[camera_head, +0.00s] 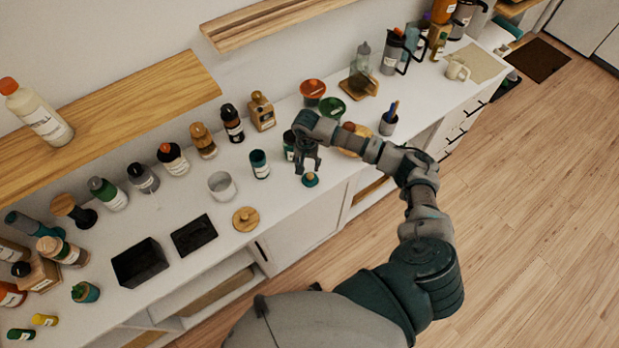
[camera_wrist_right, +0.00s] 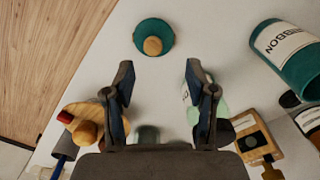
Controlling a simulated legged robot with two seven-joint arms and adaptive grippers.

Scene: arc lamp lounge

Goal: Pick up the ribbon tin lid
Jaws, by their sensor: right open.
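The ribbon tin lid (camera_head: 310,180) is a small teal disc with a round wooden knob. It lies on the white counter near its front edge. It also shows in the right wrist view (camera_wrist_right: 142,30), just beyond the fingertips. My right gripper (camera_head: 308,166) is open and empty, above and close to the lid; in the wrist view its two fingers (camera_wrist_right: 158,70) are spread apart, with the lid past them. The teal ribbon tin (camera_head: 260,165) stands to the left of the lid, and its "RIBBON" label shows in the wrist view (camera_wrist_right: 288,50). My left gripper is not in view.
A white pot (camera_head: 222,187), a wooden lid (camera_head: 245,219), a black tray (camera_head: 194,235) and a black box (camera_head: 138,263) stand to the left. Several bottles line the back. A dark cup (camera_head: 388,125) with tools is behind my right forearm. The counter (camera_head: 285,205) front is bare.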

